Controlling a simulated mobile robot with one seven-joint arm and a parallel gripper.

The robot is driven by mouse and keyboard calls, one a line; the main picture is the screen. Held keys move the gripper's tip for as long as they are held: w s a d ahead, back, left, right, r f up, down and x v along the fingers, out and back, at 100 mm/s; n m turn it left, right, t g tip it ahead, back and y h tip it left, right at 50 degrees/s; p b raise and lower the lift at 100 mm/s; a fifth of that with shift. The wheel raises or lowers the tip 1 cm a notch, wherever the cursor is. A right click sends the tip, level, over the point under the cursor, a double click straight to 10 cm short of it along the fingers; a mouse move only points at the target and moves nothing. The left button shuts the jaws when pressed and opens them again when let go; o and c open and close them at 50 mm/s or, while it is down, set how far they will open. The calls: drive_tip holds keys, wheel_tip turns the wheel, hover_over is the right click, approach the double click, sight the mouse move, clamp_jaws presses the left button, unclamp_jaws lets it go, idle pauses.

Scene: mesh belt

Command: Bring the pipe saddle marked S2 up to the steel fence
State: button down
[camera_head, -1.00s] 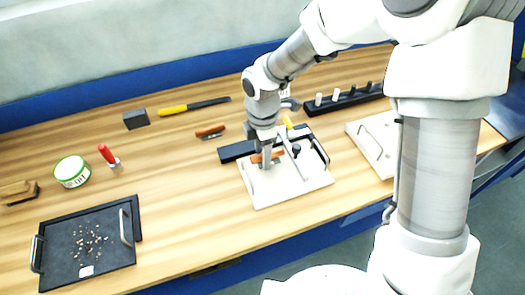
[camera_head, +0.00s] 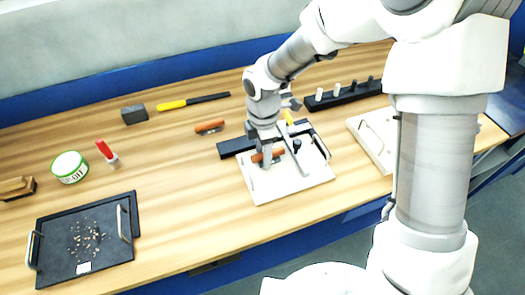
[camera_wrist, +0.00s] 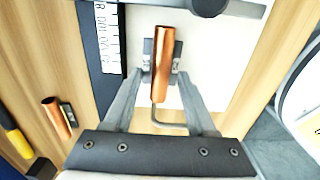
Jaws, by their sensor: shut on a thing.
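A copper-coloured pipe on a small grey saddle (camera_wrist: 163,62) stands over the white board (camera_head: 262,193). It also shows as an orange piece in the head view (camera_head: 266,155). My gripper (camera_wrist: 163,72) is shut on this saddle, one finger on each side. No S2 mark can be read on it. The steel fence (camera_head: 297,160) is a grey bar across the board, to the right of the gripper; in the wrist view the fence (camera_wrist: 246,8) crosses the top edge. A gap shows between saddle and fence. The saddle's underside is hidden, so contact with the board is unclear.
A second copper pipe piece (camera_head: 210,126) lies on the wood behind left. A dark knob (camera_head: 297,145) stands at the fence. A wire handle (camera_wrist: 168,122) is on the board's near side. A black peg rack (camera_head: 345,96) stands at back right.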

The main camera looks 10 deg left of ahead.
drive_tip(key=shift+w+d+p, duration=0.3)
drive_tip(key=shift+w+d, duration=0.15)
drive_tip(key=shift+d, duration=0.25)
idle(0.4)
drive_tip(key=shift+c, duration=0.6)
unclamp_jaws()
wheel_tip(320, 180, up, 18)
drive_tip(key=p, duration=0.2)
drive_tip(key=shift+f, duration=0.25)
